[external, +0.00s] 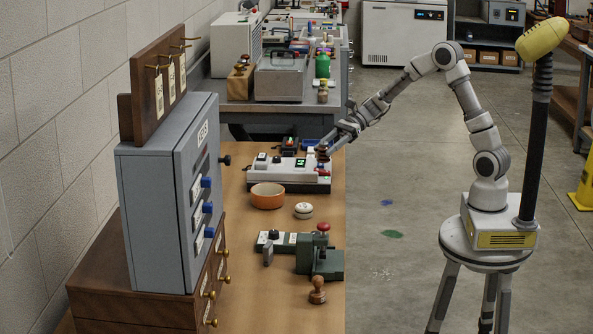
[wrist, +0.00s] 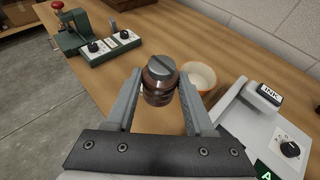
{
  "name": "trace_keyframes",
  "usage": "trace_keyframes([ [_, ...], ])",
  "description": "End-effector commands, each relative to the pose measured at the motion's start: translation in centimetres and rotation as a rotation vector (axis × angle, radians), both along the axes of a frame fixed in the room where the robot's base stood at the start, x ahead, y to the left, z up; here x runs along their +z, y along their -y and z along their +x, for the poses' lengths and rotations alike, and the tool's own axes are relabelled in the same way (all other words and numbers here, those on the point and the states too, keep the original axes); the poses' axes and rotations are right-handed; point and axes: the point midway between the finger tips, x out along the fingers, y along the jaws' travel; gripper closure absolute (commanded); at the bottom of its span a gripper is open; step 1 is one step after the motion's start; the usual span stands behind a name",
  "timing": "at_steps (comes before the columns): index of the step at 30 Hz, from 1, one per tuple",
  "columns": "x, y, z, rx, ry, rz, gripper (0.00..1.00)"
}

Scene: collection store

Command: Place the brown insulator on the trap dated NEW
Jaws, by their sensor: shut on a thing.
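My gripper (wrist: 162,92) is shut on the brown insulator (wrist: 158,92), a dark brown ribbed piece with a grey slotted top, held between the two fingers in the wrist view. In the external view my gripper (external: 323,150) is over the right end of the white device on the wooden bench, and the insulator is too small there to make out clearly. I cannot pick out a trap with a readable NEW date in either view.
The white device (external: 288,172) has a green display and a knob. An orange bowl (external: 267,196), a white round piece (external: 303,210), a green press (external: 320,260) and a wooden stamp (external: 317,292) stand on the bench. A grey cabinet (external: 155,215) is at left.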

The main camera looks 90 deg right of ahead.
Motion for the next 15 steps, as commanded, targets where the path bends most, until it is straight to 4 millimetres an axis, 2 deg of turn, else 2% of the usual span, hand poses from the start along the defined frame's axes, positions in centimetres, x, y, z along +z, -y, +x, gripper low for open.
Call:
trace_keyframes([
  [9, -4.3, -5.8, 3.1, 0.006, -0.001, 0.002, 1.0],
  [15, -6.3, -8.9, 5.0, 0.003, 0.001, 0.001, 1.0],
])
